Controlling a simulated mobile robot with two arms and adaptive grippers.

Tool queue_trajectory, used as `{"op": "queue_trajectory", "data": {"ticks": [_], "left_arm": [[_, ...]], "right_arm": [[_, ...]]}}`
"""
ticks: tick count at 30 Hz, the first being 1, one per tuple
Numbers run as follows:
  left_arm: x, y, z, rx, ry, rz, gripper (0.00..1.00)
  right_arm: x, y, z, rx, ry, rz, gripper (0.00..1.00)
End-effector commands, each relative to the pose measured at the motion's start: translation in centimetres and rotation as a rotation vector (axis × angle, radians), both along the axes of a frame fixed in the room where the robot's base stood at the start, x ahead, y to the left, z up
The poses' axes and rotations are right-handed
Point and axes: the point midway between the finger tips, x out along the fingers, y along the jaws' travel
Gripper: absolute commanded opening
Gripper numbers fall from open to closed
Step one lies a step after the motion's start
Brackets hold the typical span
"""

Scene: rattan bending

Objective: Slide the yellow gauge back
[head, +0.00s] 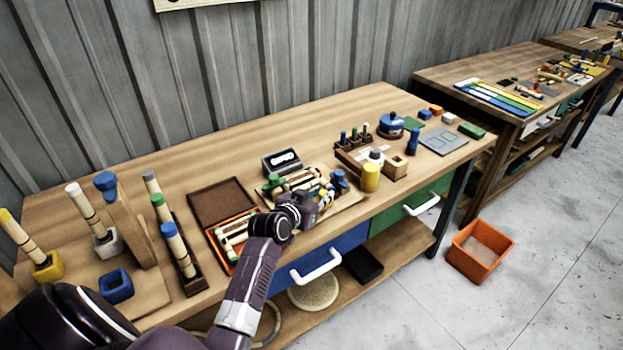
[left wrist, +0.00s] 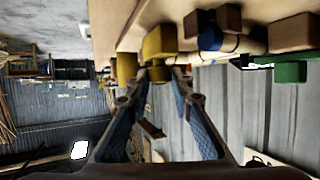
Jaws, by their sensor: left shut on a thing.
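My left gripper (head: 338,181) reaches in over the board at the middle of the bench. Its blue-grey fingers hide part of what lies there. In the left wrist view, which is upside down, the left gripper (left wrist: 155,76) is shut on a small yellow piece, apparently the yellow gauge (left wrist: 158,73). A larger yellow block (left wrist: 159,42) is right beside it, touching or nearly so. In the head view the held piece is mostly hidden by my gripper. My right gripper is not in view.
A yellow cylinder (head: 371,178) stands close to the right of my left gripper. A wooden rack (head: 352,160) is behind it. Rattan pieces lie on the board to the left, near an open brown case (head: 222,203). Upright sticks in holders stand at far left.

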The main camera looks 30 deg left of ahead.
Motion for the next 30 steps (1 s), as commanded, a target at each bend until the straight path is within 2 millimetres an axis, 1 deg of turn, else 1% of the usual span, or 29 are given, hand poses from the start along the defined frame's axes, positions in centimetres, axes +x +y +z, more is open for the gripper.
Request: {"op": "queue_trajectory", "data": {"ticks": [1,4,13,14,18,26,30], "left_arm": [[-0.34,-0.68,0.21,-0.001,0.004,-0.002,0.00],[-0.62,-1.26,0.05,-0.001,0.003,-0.001,0.00],[-0.64,-1.51,-0.20,-0.003,0.003,-0.002,0.00],[-0.64,-1.52,-0.21,-0.004,0.004,-0.003,0.23],[-0.63,-1.50,-0.17,-0.004,0.003,-0.003,0.38],[-0.59,-1.35,-0.01,-0.001,0.000,-0.001,0.39],[-1.06,-1.35,0.22,0.000,-0.001,0.000,0.39]], "right_arm": [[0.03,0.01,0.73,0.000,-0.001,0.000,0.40],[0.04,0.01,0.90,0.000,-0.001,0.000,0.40],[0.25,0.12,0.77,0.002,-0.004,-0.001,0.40],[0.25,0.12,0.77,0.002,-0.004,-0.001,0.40],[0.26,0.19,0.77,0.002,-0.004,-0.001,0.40],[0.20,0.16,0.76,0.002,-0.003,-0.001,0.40],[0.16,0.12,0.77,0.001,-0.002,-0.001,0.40]]}}
